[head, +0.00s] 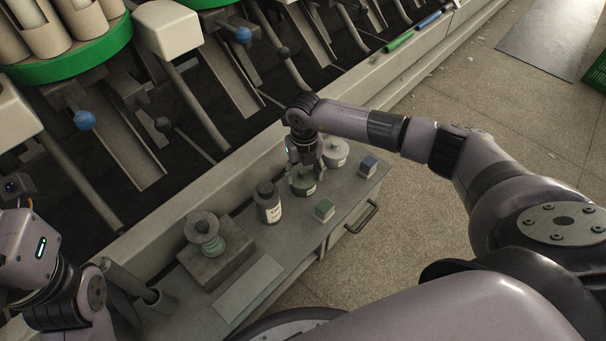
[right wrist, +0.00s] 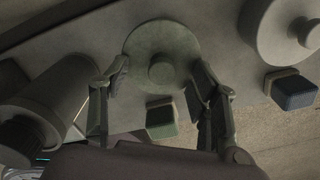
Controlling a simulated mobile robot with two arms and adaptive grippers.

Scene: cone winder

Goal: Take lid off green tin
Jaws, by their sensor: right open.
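The green tin (head: 305,187) stands on the grey bench top, under my right gripper (head: 304,170). In the right wrist view its round lid (right wrist: 162,52) with a central knob (right wrist: 161,73) faces the camera and appears seated on the tin. My right gripper (right wrist: 160,85) is open, with one finger on each side of the knob. I cannot tell whether the fingers touch the lid. My left arm shows at the left edge of the head view, but its gripper fingers are not visible.
A green block (head: 324,210) and a blue block (head: 368,167) sit close by.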

